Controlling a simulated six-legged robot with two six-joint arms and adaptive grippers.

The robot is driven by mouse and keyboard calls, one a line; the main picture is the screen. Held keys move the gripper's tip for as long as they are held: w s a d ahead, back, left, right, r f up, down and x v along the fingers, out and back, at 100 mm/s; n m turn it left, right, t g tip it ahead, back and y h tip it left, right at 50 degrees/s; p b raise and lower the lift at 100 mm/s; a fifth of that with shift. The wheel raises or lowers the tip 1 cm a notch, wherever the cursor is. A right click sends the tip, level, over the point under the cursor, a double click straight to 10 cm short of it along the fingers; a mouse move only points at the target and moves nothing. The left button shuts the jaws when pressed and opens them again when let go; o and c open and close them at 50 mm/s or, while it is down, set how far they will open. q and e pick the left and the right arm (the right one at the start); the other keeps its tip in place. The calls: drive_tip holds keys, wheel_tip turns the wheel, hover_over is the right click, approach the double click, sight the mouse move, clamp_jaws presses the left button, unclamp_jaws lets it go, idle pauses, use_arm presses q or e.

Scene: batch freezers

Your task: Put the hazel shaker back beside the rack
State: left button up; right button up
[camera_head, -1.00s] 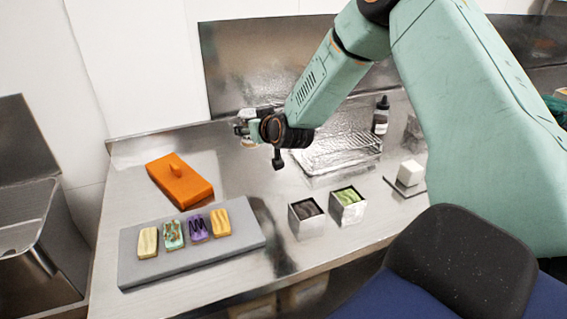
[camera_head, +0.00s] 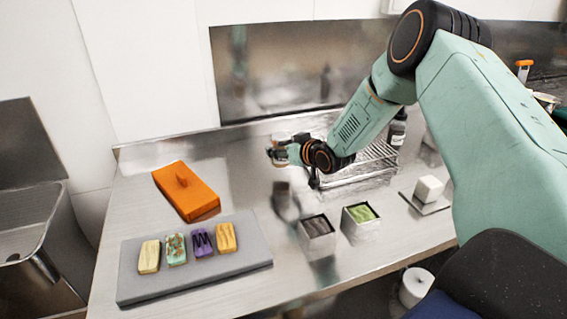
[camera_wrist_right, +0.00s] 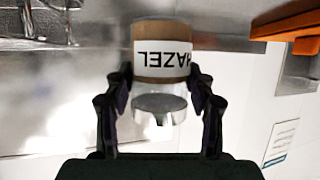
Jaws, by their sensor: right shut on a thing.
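The hazel shaker (camera_wrist_right: 162,48) has a brown band, a white label reading HAZEL that appears upside down in the right wrist view, and a clear silvery end. My right gripper (camera_wrist_right: 160,88) is shut on it. In the head view my right gripper (camera_head: 284,153) holds the shaker (camera_head: 277,156) above the steel counter, left of the rack; there the shaker is small and partly hidden by the fingers. The wire rack (camera_head: 372,166) lies on the counter, partly hidden behind my right arm. My left gripper is not in view.
An orange box (camera_head: 187,192) and a grey board (camera_head: 195,278) with several decorated bars are at left. A dark-filled tin (camera_head: 317,232) and a green-filled tin (camera_head: 360,220) stand in front of the rack. A dark bottle (camera_head: 398,128) stands behind it. Bare counter lies left of the rack.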

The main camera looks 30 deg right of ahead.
sight(287, 161)
drive_tip(key=f, duration=0.3)
drive_tip(key=shift+s+a, duration=0.15)
drive_tip(key=shift+a, duration=0.15)
drive_tip(key=shift+s+f, duration=0.15)
drive_tip(key=shift+d+f, duration=0.1)
drive_tip(key=shift+d, duration=0.05)
drive_tip(key=shift+w+d+f, duration=0.15)
drive_tip(key=shift+w+f, duration=0.05)
drive_tip(key=shift+f, duration=0.05)
drive_tip(key=o, duration=0.8)
drive_tip(key=shift+w, duration=0.1)
drive_tip(key=shift+o, duration=1.9)
drive_tip(key=shift+s+a+r, duration=0.2)
drive_tip(key=shift+s, duration=0.1)
drive_tip(key=shift+w+d+f, duration=0.1)
drive_tip(key=shift+d+f, duration=0.05)
drive_tip(key=shift+d, duration=0.05)
use_arm(q)
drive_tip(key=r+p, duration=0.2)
drive_tip(key=p, duration=0.1)
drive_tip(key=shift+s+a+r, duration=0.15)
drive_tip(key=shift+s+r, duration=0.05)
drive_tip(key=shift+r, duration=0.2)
use_arm(e)
drive_tip(key=v, duration=1.2)
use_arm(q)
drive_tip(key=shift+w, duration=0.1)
use_arm(e)
drive_tip(key=shift+w+a, duration=0.1)
